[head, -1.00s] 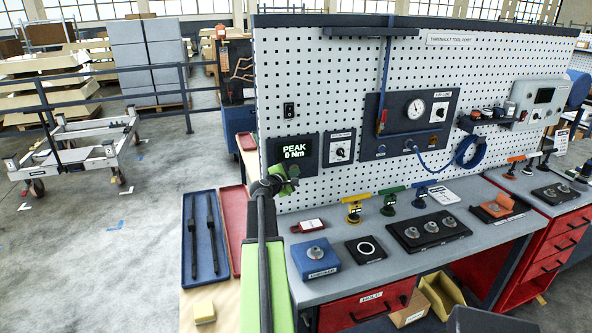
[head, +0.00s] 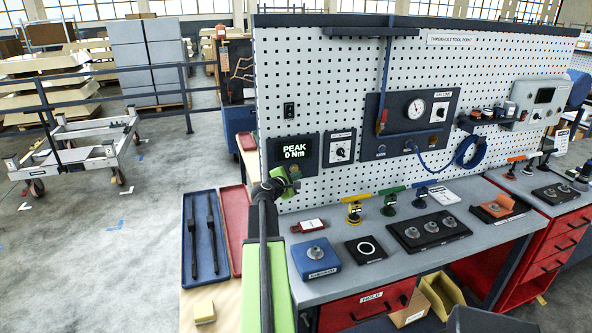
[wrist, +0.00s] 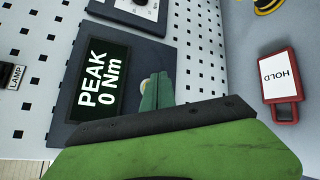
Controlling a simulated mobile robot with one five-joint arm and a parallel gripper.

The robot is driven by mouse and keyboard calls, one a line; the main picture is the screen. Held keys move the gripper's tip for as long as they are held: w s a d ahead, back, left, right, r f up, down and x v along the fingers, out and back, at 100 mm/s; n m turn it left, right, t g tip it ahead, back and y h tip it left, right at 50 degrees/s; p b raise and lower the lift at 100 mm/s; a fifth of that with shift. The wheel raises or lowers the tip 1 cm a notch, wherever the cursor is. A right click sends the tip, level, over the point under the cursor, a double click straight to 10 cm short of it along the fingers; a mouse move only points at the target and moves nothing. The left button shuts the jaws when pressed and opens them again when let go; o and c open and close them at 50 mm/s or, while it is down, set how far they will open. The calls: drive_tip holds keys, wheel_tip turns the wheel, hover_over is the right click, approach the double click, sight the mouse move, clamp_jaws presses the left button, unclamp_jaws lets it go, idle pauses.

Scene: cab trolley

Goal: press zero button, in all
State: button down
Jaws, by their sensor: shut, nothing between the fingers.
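The dark gauge panel (head: 308,163) on the pegboard has a screen (head: 293,149) reading "PEAK 0 Nm". In the wrist view the screen (wrist: 103,92) lies left of my fingers. My green gripper (head: 288,172) is shut and empty in front of the panel's lower part. Its fingertips (wrist: 157,78) also show in the wrist view. A small pale round button edge (wrist: 145,86) peeks out beside the fingertips, mostly hidden by them. No label on it can be read. I cannot tell whether the fingertips touch it.
A lamp switch (head: 289,110) is above the panel and a dial box (head: 340,148) is to its right. A red HOLD tag (head: 308,226) and a blue block (head: 316,258) lie on the bench below. An open tray (head: 205,240) lies left of my arm.

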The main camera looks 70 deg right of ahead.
drive_tip(key=s+a, duration=0.3)
drive_tip(key=shift+a, duration=0.3)
idle(0.7)
